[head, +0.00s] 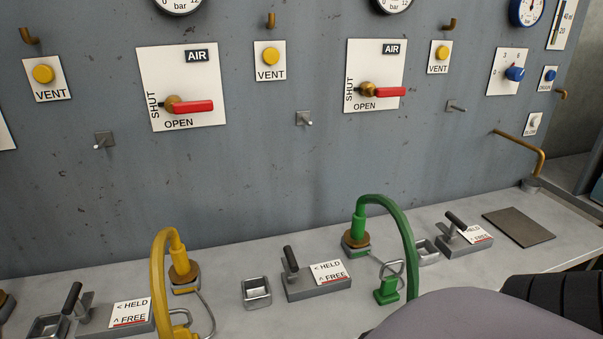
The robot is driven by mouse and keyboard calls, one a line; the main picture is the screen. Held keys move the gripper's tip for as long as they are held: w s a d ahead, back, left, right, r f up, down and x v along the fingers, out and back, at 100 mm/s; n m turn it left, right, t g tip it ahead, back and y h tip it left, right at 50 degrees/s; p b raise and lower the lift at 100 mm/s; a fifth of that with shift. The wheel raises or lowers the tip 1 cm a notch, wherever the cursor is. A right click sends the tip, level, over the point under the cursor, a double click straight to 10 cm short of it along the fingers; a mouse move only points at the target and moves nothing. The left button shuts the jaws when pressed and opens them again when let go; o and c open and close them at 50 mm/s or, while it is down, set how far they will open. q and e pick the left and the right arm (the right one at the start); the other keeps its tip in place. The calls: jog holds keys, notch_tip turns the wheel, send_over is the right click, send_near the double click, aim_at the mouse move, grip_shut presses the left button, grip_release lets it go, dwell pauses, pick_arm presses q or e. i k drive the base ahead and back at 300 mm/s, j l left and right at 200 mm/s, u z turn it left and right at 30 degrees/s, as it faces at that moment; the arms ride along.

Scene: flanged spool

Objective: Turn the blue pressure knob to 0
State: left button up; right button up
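The blue pressure knob (515,73) sits on a white dial plate (506,72) at the upper right of the grey wall panel. The plate has small digits around the knob, too small to read with certainty. The knob's narrow end seems to point left, but its exact setting cannot be told. Nothing touches the knob. Neither gripper is in view. A rounded grey-purple part and a black ribbed part at the bottom right seem to be mine.
Two red-handled AIR valves (191,107) (385,91) stick out left of the knob. A brass pipe (522,139) bends out below it. A green hose (405,235) and a yellow hose (156,270) arch above the bench. A dark mat (519,227) lies at the right.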

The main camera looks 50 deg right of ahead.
aim_at(515, 74)
jog(key=z, duration=0.95)
jog(key=k+z, duration=0.3)
jog(key=k+j+z, duration=0.1)
jog(key=z, duration=0.2)
jog(key=k, duration=0.45)
jog(key=l+z, duration=0.15)
jog(key=z, duration=0.15)
jog(key=i+l+z, duration=0.1)
jog(key=z, duration=0.15)
jog(key=i+l+z, duration=0.5)
jog(key=i, duration=0.25)
